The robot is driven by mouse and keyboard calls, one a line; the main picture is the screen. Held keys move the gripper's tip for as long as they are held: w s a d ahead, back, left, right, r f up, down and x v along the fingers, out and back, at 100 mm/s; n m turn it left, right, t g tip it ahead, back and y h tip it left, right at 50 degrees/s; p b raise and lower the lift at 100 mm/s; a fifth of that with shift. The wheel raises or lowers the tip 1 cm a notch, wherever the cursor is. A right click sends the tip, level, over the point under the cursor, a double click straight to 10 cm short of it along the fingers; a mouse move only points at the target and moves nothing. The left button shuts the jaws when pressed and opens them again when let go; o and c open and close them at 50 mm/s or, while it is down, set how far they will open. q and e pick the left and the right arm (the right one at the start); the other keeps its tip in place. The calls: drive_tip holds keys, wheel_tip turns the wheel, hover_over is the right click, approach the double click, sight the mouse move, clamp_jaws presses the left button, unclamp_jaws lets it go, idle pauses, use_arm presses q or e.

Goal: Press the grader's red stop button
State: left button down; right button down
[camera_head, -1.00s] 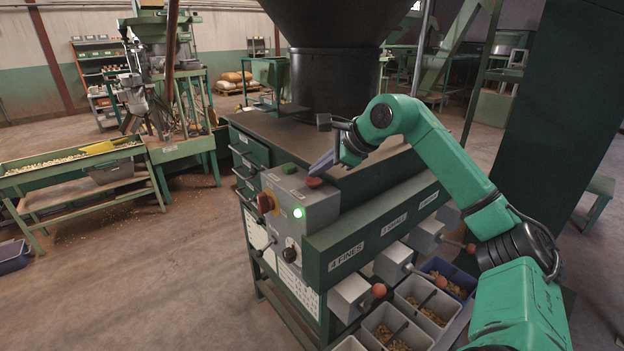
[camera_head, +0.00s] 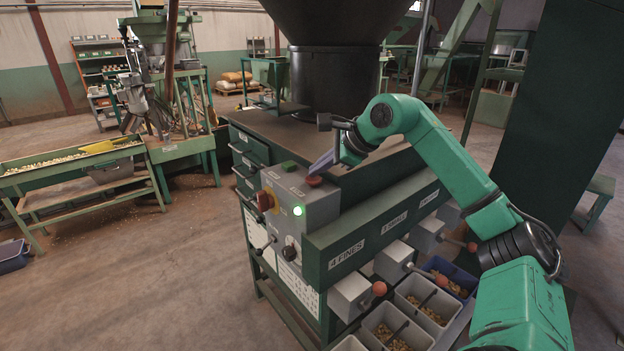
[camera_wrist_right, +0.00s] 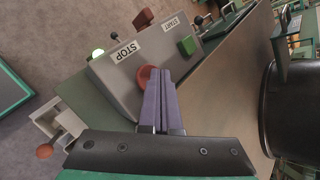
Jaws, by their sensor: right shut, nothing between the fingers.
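The red stop button (camera_head: 314,181) sits on top of the grader's grey control box (camera_head: 322,207), beside the green start button (camera_head: 289,166). In the right wrist view the red button (camera_wrist_right: 144,76) is next to the STOP label (camera_wrist_right: 125,51), partly covered by my fingers. My right gripper (camera_head: 318,165) is shut and empty. Its purple fingertips (camera_wrist_right: 161,72) are right at the button, overlapping its edge; I cannot tell whether they touch it or hover just above. The button's pressed depth cannot be made out. My left gripper is not in view.
A green lamp (camera_head: 298,211) glows on the box front, near a red-and-yellow rotary switch (camera_head: 265,201). The black hopper (camera_head: 331,80) rises behind the flat grader top. Levers with red knobs (camera_head: 379,289) and bins of nuts (camera_head: 392,326) line the grader's near side.

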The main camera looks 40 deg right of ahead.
sight(318, 179)
drive_tip(key=shift+f, duration=0.15)
drive_tip(key=shift+r+p, duration=0.4)
drive_tip(key=shift+p, duration=0.05)
wheel_tip(318, 179, up, 6)
drive_tip(key=p, duration=0.6)
drive_tip(key=shift+r, duration=0.15)
drive_tip(key=shift+f, duration=0.2)
